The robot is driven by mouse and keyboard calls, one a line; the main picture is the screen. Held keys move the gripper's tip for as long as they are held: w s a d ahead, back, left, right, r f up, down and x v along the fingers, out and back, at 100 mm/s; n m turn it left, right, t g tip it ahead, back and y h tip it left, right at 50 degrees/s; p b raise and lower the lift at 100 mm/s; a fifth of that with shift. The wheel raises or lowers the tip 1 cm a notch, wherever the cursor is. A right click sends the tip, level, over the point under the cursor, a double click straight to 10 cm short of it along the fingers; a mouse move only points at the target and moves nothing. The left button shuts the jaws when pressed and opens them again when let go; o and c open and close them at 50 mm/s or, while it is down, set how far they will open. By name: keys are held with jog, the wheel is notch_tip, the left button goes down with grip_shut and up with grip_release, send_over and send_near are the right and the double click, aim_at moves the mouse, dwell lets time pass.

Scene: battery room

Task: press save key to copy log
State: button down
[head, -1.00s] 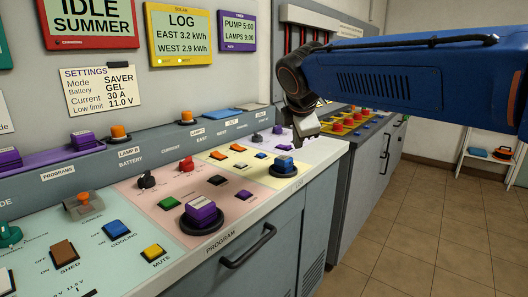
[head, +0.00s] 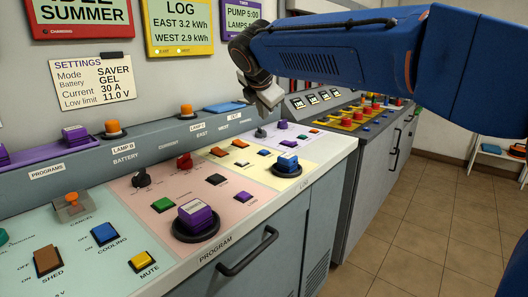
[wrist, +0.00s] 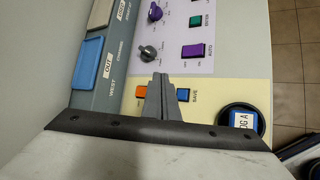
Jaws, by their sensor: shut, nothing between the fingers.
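The save key is a small blue button (wrist: 183,95) labelled SAVE on the cream panel in the wrist view. In the head view, a small blue key (head: 264,153) on that panel appears to be it. My gripper (head: 268,101) is shut and empty, above the console's back part. Its fingertips (wrist: 161,78) show in the wrist view just left of the save key; I cannot tell their height above the panel. A blue block (head: 288,163) sits in a round black holder on the cream panel; its label reads LOG A in the wrist view (wrist: 243,120).
An orange key (wrist: 142,91) lies left of the fingertips, with a grey knob (wrist: 148,53) beyond. A purple block (head: 196,213) stands in another holder on the pink panel. The yellow LOG screen (head: 181,25) shows EAST 3.2 and WEST 2.9 kWh.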

aim_at(263, 152)
jog(key=shift+f, duration=4.35)
jog(key=shift+f, duration=0.2)
jog(key=shift+f, duration=0.25)
jog(key=shift+f, duration=0.45)
jog(key=shift+r, duration=0.9)
jog(key=shift+r, duration=2.5)
